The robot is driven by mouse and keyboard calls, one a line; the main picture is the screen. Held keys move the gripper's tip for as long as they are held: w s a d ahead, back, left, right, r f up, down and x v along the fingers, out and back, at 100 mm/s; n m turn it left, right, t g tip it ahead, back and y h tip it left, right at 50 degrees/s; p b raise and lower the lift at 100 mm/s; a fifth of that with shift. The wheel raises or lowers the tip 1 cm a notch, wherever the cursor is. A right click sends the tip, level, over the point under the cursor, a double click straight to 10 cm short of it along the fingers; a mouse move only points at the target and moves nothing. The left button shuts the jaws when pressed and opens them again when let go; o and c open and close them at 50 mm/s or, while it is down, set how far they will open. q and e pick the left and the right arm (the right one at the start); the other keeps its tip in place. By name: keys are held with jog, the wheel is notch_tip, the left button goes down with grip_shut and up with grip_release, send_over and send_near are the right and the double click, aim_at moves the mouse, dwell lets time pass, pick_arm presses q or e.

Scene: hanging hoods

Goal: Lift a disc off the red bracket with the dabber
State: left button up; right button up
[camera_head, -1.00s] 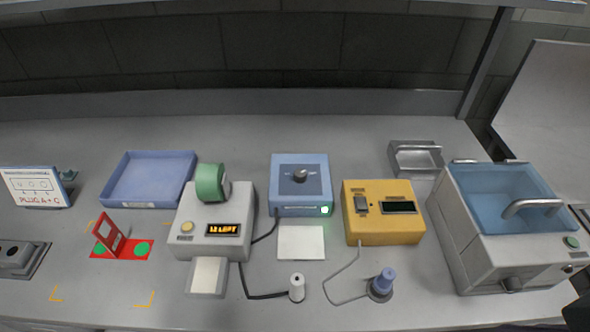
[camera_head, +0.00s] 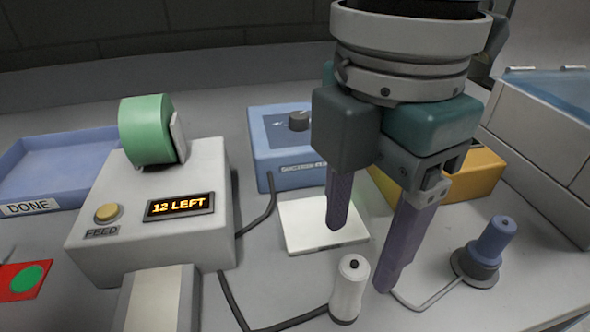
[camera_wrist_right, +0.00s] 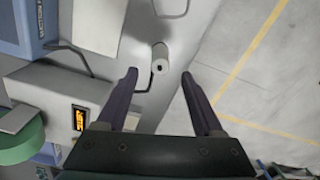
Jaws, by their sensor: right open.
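A red plate (camera_head: 8,283) with a green disc (camera_head: 27,279) on it shows at the lower left in the head view, cut off by the frame edge; the upright red bracket is out of frame. A white cylinder with a dark tip (camera_head: 349,290) stands on the bench with a dark cord at its base; it may be the dabber. It also shows in the right wrist view (camera_wrist_right: 160,58), between and beyond the fingertips. My right gripper (camera_head: 361,255) is open and empty, its fingers pointing down near the white cylinder. My left gripper is not in view.
A grey dispenser (camera_head: 205,235) with a green roll stands left of the white cylinder. A blue box (camera_head: 270,165) and white pad (camera_head: 300,242) lie behind. A blue-topped tool (camera_head: 495,243) stands at right, before a yellow box (camera_head: 480,185). A blue tray (camera_head: 60,175) marked DONE is at left.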

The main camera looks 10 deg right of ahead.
aim_at(349, 288)
notch_tip(349, 288, down, 4)
jog(key=shift+s+r, duration=0.15)
jog(key=shift+r, duration=0.1)
notch_tip(349, 288, down, 5)
jog(key=shift+f+b, duration=0.15)
jog(key=shift+b, duration=0.5)
grip_shut()
